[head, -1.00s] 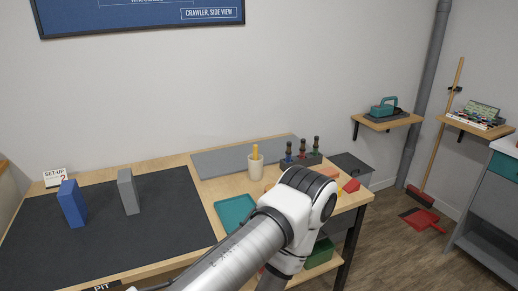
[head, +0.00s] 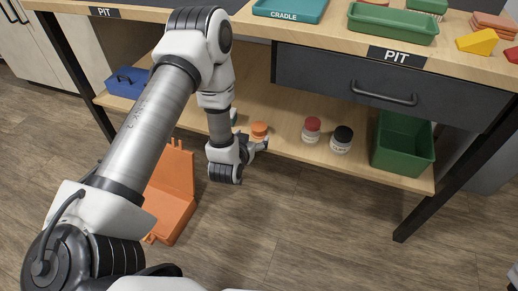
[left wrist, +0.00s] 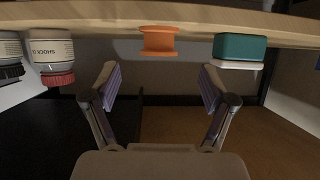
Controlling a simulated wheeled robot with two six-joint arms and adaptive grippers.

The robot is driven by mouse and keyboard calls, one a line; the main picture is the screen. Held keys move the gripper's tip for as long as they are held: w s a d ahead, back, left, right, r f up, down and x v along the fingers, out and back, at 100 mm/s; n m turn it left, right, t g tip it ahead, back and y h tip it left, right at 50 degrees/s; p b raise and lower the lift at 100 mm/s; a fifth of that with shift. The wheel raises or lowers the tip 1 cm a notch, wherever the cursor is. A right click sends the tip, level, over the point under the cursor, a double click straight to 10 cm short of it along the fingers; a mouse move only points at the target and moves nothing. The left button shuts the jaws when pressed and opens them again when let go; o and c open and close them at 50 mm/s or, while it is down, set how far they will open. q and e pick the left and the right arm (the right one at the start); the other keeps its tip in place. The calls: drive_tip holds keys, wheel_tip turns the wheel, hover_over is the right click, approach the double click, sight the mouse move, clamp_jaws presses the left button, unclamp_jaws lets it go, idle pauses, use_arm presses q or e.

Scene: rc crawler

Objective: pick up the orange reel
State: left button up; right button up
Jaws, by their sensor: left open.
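The orange reel (head: 259,130) stands on the low shelf under the bench, just beyond my left gripper (head: 257,147). The gripper hides its lower part in the head view. In the left wrist view, which looks upside down, the reel (left wrist: 159,41) shows whole, ahead of and roughly centred between the fingers. My left gripper (left wrist: 158,78) is open there, with nothing between its fingers. My right gripper is not in view.
A teal block (left wrist: 240,48) stands close to one side of the reel. A red-capped bottle (head: 311,129) and a black-capped bottle (head: 341,139) stand on the other. A green bin (head: 404,145) is farther right. An open orange case (head: 170,195) lies on the floor.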

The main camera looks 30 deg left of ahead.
sight(257, 131)
use_arm(q)
drive_tip(key=shift+w+a+f, duration=0.2)
drive_tip(key=shift+w+f, duration=0.1)
drive_tip(key=shift+w, duration=0.15)
drive_tip(key=b+x, duration=0.4)
drive_tip(key=x, duration=0.2)
drive_tip(key=shift+w+d, duration=0.1)
drive_tip(key=shift+w, duration=0.5)
drive_tip(key=shift+r, duration=0.1)
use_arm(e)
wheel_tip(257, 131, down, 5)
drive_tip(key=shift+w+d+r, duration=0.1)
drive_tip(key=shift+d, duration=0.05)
use_arm(q)
drive_tip(key=c, duration=1.3)
